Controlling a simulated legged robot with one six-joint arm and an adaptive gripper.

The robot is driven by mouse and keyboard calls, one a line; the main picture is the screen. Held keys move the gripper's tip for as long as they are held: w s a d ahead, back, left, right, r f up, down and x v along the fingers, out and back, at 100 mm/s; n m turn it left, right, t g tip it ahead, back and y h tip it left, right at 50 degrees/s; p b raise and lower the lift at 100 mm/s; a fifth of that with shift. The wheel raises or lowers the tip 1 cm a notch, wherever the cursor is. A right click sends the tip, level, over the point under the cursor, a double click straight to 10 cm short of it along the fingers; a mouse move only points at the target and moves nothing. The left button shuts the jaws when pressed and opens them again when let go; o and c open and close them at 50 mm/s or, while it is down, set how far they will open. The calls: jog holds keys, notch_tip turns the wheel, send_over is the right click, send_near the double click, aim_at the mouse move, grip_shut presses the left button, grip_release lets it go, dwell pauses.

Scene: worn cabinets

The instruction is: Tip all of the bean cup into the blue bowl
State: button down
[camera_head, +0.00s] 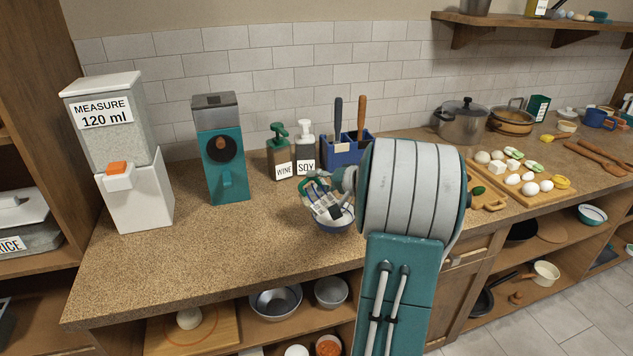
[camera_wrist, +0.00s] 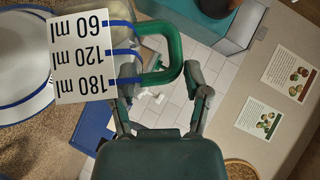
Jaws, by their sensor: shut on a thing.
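The bean cup (camera_wrist: 125,40) is a clear cup with a green handle, blue bands and a white label reading 60, 120 and 180 ml. My gripper (camera_wrist: 160,82) is shut on the green handle. In the head view, my gripper (camera_head: 322,187) holds the cup (camera_head: 328,207) tilted above the blue bowl (camera_head: 335,226), which stands on the counter. In the wrist view, the bowl (camera_wrist: 22,112) shows at the left with a white inside and blue rim. The label hides much of the cup, and I cannot tell how many beans are inside it.
A white dispenser (camera_head: 138,205) and a teal machine (camera_head: 222,165) stand at the left. Wine and soy bottles (camera_head: 292,160) and a blue utensil holder (camera_head: 345,151) stand behind the bowl. Pots and a food board (camera_head: 545,192) are at the right. The front-left counter is clear.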

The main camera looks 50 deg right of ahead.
dwell(0.3)
jog(key=shift+s+d+f+m+t, duration=0.1)
jog(key=shift+s+d+m+t, duration=0.05)
jog(key=shift+d+m+t, duration=0.2)
jog(key=shift+s+d+f+m+t+y, duration=0.15)
jog(key=shift+d+m+t+y, duration=0.1)
jog(key=shift+m+t+y, duration=0.15)
dwell(0.4)
jog(key=shift+s+d+f+m+t, duration=0.15)
jog(key=shift+d+m+t, duration=0.1)
jog(key=shift+t, duration=0.1)
jog(key=shift+f+y, duration=0.1)
jog(key=shift+y, duration=0.2)
jog(key=shift+s+d+f+m+t, duration=0.1)
jog(key=shift+s+d+m+t, duration=0.1)
jog(key=shift+d+m+t, duration=0.2)
